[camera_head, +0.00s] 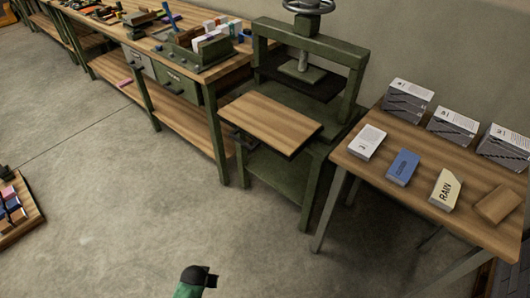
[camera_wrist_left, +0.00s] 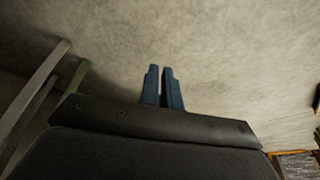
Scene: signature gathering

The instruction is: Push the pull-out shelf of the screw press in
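The green screw press (camera_head: 345,60) stands against the back wall, with a handwheel (camera_head: 308,5) on top. Its pull-out shelf (camera_head: 270,122), a wooden board with a dark edge, sticks out at the front left, level and bare. A dark handle (camera_head: 243,139) shows under the shelf's front edge. My left gripper (camera_wrist_left: 161,72) shows in the left wrist view, its two blue fingers almost together with nothing between them, above bare floor. It is apart from the shelf. A green and black part of my arm shows at the bottom of the head view. My right gripper is not seen.
A long workbench (camera_head: 225,75) with tools stands left of the press. A wooden table (camera_head: 470,170) with books and paper stacks stands to its right. A low tray (camera_head: 25,218) lies at the far left. The concrete floor (camera_head: 130,190) before the press is clear.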

